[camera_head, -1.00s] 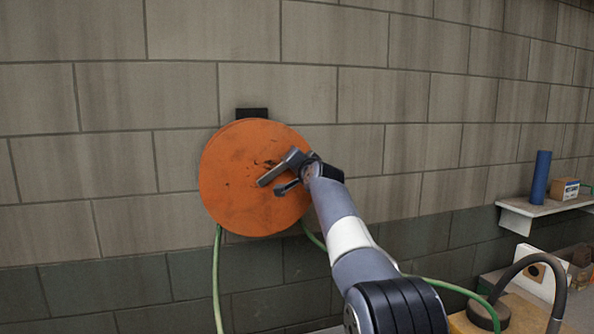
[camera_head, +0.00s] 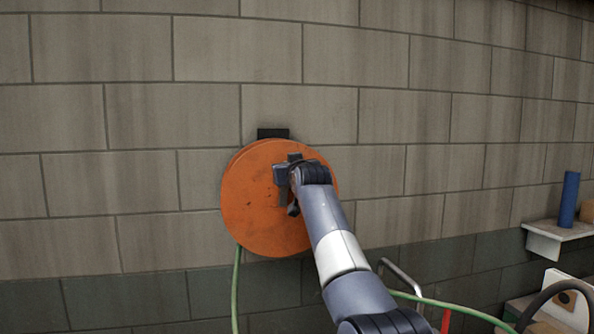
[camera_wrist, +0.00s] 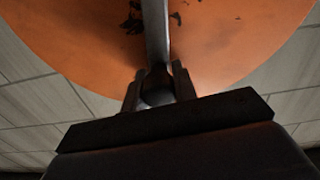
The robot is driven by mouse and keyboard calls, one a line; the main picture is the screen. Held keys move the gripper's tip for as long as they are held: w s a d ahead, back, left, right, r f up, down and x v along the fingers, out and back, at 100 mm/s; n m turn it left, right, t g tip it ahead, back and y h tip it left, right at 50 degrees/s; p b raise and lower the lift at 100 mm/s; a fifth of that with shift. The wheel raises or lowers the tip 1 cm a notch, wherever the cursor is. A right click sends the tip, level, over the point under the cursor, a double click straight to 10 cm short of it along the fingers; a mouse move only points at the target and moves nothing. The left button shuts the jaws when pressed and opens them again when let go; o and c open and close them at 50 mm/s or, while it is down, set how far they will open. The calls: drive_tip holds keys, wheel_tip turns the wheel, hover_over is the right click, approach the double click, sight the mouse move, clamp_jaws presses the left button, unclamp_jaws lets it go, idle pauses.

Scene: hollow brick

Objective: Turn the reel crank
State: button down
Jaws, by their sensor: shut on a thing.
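The orange round reel (camera_head: 245,205) hangs upright on the block wall. It fills the top of the wrist view (camera_wrist: 90,40), with dark worn patches near its middle. The grey crank arm (camera_wrist: 156,35) runs across the reel face towards my fingers. My gripper (camera_wrist: 157,85) is shut on the crank handle, a rounded grey end between the two fingers. In the head view, my gripper (camera_head: 287,185) is in front of the reel's right half. My wrist hides part of the reel and most of the crank there.
A green hose (camera_head: 236,290) hangs from the reel, and another stretch runs right. A shelf (camera_head: 556,232) with a blue cylinder (camera_head: 569,198) is on the right wall. A bent metal rail (camera_head: 400,280) and a red piece (camera_head: 446,320) are low right. The left wall is clear.

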drive_tip(key=shift+s+a+f+n, duration=0.1)
drive_tip(key=shift+a+f+n, duration=0.15)
drive_tip(key=shift+a+n, duration=0.45)
drive_tip(key=c, duration=1.6)
unclamp_jaws()
drive_tip(key=o, duration=0.5)
drive_tip(key=shift+r, duration=0.15)
drive_tip(key=shift+c, duration=0.2)
drive_tip(key=shift+s+d, duration=0.1)
drive_tip(key=shift+s, duration=0.05)
